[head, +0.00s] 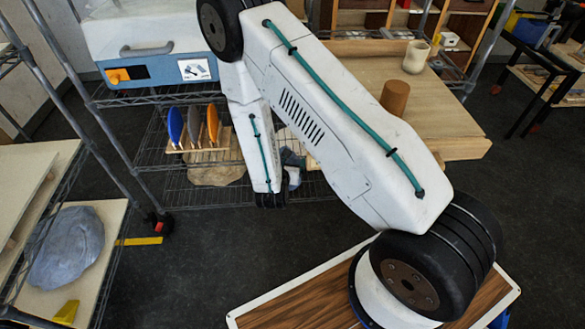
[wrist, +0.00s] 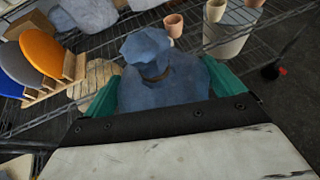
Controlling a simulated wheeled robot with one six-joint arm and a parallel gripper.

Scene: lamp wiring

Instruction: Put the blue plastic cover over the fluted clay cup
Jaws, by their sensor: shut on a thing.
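The blue plastic cover (wrist: 158,75), a crumpled blue-grey hood with a gathered neck, is between the green fingers of my gripper (wrist: 160,90) in the wrist view. The fingers are shut on its two sides. In the head view my arm hides most of the gripper, and a small blue-grey patch (head: 292,158) shows beside the arm, perhaps part of the cover. I cannot tell which, if any, is fluted.
A rack of coloured discs (wrist: 46,52) stands left on the wire shelf (head: 180,190). A wooden table (head: 440,120) at right holds a pale cup (head: 416,56) and a brown cylinder (head: 395,97). A blue-grey lump (head: 68,245) lies on the left shelving. Shelf posts stand nearby.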

